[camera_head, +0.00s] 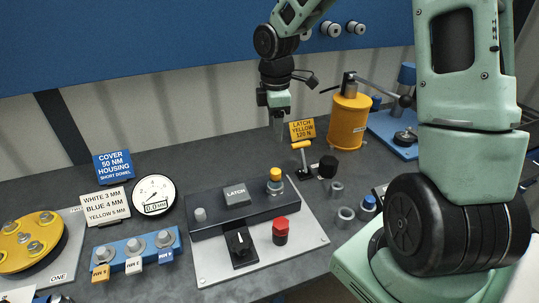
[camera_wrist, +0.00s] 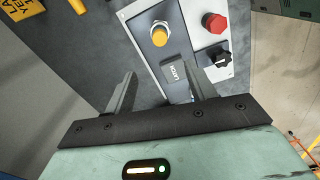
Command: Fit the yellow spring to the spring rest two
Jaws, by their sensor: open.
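A yellow-topped cylinder (camera_head: 275,175), which looks like the yellow spring, stands upright on the right end of the dark latch block. It also shows in the wrist view (camera_wrist: 160,34). My gripper (camera_head: 278,122) points down above the back of the bench, behind and above this cylinder. In the wrist view my gripper (camera_wrist: 163,80) has its fingers wide apart with nothing between them. Grey ring-shaped seats (camera_head: 345,214) stand to the right of the latch plate, one with a blue piece (camera_head: 368,203) in it. I cannot read which is spring rest two.
The latch plate (camera_head: 215,265) carries a black knob (camera_head: 239,241) and a red button (camera_head: 281,231). Behind it stand a yellow T-handle (camera_head: 302,146), a black cylinder (camera_head: 328,166) and a yellow canister (camera_head: 348,121). Bare bench lies behind the latch block.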

